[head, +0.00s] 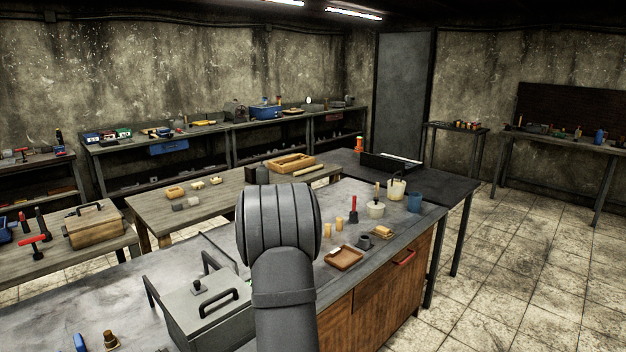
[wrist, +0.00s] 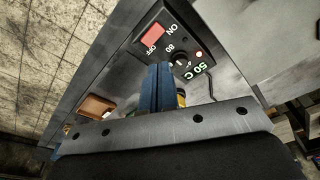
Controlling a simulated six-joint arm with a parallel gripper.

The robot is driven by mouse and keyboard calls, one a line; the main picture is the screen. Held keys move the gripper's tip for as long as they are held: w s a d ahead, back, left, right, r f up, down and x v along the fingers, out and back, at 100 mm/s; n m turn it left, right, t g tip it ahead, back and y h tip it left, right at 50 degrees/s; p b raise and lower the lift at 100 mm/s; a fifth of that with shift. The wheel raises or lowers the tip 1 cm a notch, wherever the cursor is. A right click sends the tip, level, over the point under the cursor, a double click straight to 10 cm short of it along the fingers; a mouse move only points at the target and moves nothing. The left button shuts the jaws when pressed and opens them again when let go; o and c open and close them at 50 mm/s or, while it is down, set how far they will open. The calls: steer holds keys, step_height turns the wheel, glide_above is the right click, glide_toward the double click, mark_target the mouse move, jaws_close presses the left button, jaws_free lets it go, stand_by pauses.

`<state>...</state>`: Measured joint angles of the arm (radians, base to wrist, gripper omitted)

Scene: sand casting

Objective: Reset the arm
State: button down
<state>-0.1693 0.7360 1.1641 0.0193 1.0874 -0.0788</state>
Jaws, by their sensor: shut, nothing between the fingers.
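My gripper (wrist: 158,75) shows in the wrist view as two blue fingers pressed together with nothing between them. It is over or close to a dark control panel (wrist: 205,48). The panel has a red ON/OFF switch (wrist: 149,37), a dial (wrist: 181,61) and a green "50 C" marking. I cannot tell whether the fingers touch the panel. In the head view my grey arm rises in the middle over the workbench (head: 347,227), and my gripper is hidden behind it.
A metal box with handles (head: 207,308) stands left of my arm. A brown tray (head: 344,258), a white pot (head: 376,209), a blue cup (head: 414,202) and small parts lie to the right. A wooden table (head: 150,213) stands behind. The tiled floor at right is clear.

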steer(key=s+d+r+m+y, duration=0.1)
steer(key=s+d+r+m, duration=0.2)
steer(key=r+m, duration=0.2)
steer(key=s+d+r+m+t, duration=0.1)
steer(key=s+d+r+m, duration=0.2)
steer(key=r+m, duration=0.3)
steer(key=shift+r+m+t+y, duration=0.3)
steer(key=shift+r+y, duration=0.1)
steer(key=shift+r, duration=0.25)
steer(key=shift+a, duration=0.1)
steer(key=shift+w+a+f+n+g+h, duration=0.3)
steer(key=shift+w+a+f+n, duration=0.7)
steer(key=shift+f+n, duration=1.2)
steer(key=shift+w+a+f+n+g+h, duration=0.3)
steer(key=shift+w+a+f+n, duration=0.7)
steer(key=shift+f+n, duration=1.2)
steer(key=shift+w+a+f+n+g+h, duration=0.25)
steer(key=shift+w+a+f+n, duration=1)
steer(key=shift+f, duration=1.55)
steer(key=shift+s+d+n, duration=0.25)
steer(key=shift+d, duration=0.1)
